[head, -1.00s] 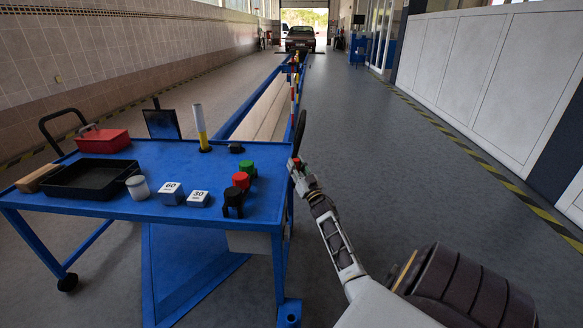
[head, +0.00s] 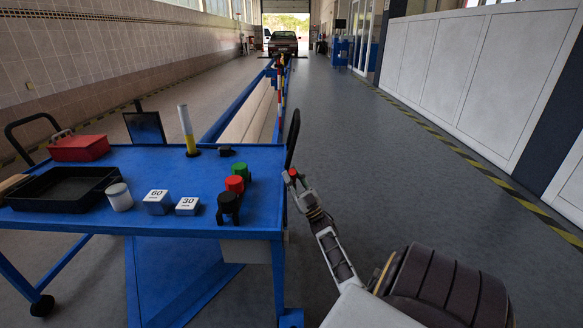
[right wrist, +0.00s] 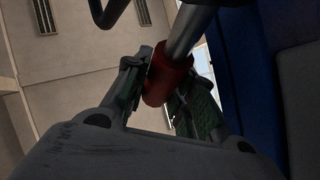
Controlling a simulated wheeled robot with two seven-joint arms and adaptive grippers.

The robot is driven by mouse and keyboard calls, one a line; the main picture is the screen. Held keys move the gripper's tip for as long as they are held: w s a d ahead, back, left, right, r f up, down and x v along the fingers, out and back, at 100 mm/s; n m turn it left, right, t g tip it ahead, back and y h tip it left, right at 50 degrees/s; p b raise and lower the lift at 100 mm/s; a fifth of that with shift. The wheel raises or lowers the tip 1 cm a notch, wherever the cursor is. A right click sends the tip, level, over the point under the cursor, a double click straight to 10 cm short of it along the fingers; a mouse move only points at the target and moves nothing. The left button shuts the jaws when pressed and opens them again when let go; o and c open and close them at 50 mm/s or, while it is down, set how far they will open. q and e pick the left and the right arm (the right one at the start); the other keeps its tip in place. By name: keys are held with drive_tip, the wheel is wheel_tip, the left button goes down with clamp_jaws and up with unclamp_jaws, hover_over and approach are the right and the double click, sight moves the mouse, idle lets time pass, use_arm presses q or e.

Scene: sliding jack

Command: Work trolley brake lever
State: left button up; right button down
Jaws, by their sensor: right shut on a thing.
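The blue trolley (head: 255,190) stands at the left and middle of the head view. A lever with a red grip (head: 292,172) is at its right side edge. My right gripper (head: 290,178) is at this grip, just outside the trolley's edge. In the right wrist view, the red grip (right wrist: 169,82) on a grey metal rod (right wrist: 190,32) sits between the two fingers (right wrist: 165,95), which are shut on it. The lever's lower end is hidden. My left gripper is not in view.
The trolley top carries a black tray (head: 62,190), a red box (head: 79,148), a white jar (head: 119,197), blocks marked 60 (head: 158,203) and 30 (head: 187,206), and coloured knobs (head: 235,184). A black handle (head: 293,135) stands at its right edge. Floor to the right (head: 410,190) is free.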

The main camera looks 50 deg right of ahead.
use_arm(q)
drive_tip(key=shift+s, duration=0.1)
use_arm(e)
drive_tip(key=shift+s+a+f+n+y, duration=0.1)
drive_tip(key=shift+s+f+n+y, duration=0.05)
drive_tip(key=shift+n+y, duration=0.4)
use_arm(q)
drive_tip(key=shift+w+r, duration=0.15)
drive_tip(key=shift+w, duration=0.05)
use_arm(e)
drive_tip(key=shift+y, duration=0.25)
drive_tip(key=c, duration=1.4)
unclamp_jaws()
drive_tip(key=shift+o, duration=1.2)
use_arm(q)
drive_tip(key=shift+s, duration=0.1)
use_arm(e)
drive_tip(key=shift+m+h, duration=0.25)
drive_tip(key=shift+h, duration=0.25)
